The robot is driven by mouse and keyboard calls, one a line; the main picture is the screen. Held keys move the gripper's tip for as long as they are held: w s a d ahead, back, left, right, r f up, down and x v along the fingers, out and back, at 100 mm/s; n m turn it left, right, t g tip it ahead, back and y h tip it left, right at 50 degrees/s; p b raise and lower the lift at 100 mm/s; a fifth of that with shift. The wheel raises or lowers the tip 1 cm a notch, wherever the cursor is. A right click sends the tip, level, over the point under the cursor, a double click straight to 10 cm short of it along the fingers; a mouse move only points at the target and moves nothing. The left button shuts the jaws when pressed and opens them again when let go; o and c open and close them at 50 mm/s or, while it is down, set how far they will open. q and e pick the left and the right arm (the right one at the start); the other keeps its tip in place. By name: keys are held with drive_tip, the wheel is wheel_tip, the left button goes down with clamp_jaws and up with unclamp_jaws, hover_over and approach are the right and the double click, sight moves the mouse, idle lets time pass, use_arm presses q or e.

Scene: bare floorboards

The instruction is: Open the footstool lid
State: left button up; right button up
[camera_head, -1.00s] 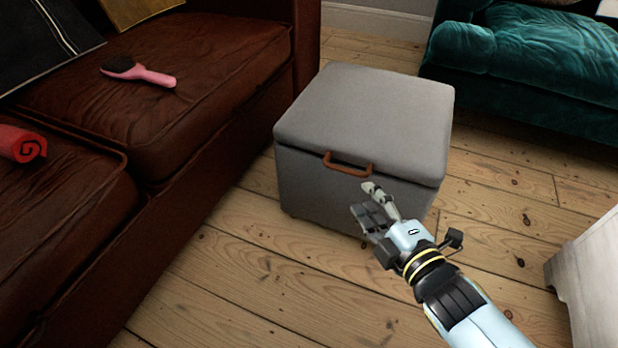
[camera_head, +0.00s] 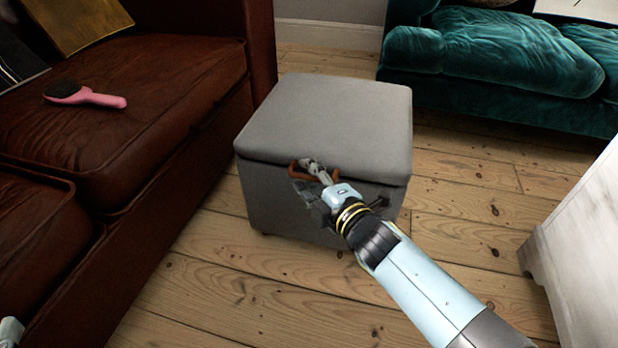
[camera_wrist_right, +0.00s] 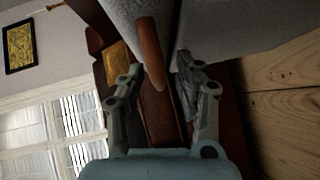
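The grey footstool (camera_head: 268,200) stands on the floorboards with its padded lid (camera_head: 335,110) shut. In the right wrist view the handle (camera_wrist_right: 150,52) shows between the two spread fingers of the gripper (camera_wrist_right: 157,72), with gaps on both sides. The right gripper is open at the handle. A small pale piece of my left arm shows at the bottom left corner of the head view; its finger state cannot be told.
A brown leather sofa (camera_head: 150,95) with a pink brush (camera_head: 95,98) stands close on the left. A teal sofa (camera_head: 490,60) is behind right. A whitish piece of furniture (camera_head: 585,240) stands at right. Floor is clear before the footstool.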

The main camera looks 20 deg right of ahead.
drive_tip(key=shift+c, duration=0.3)
clamp_jaws()
drive_tip(key=shift+r, duration=0.1)
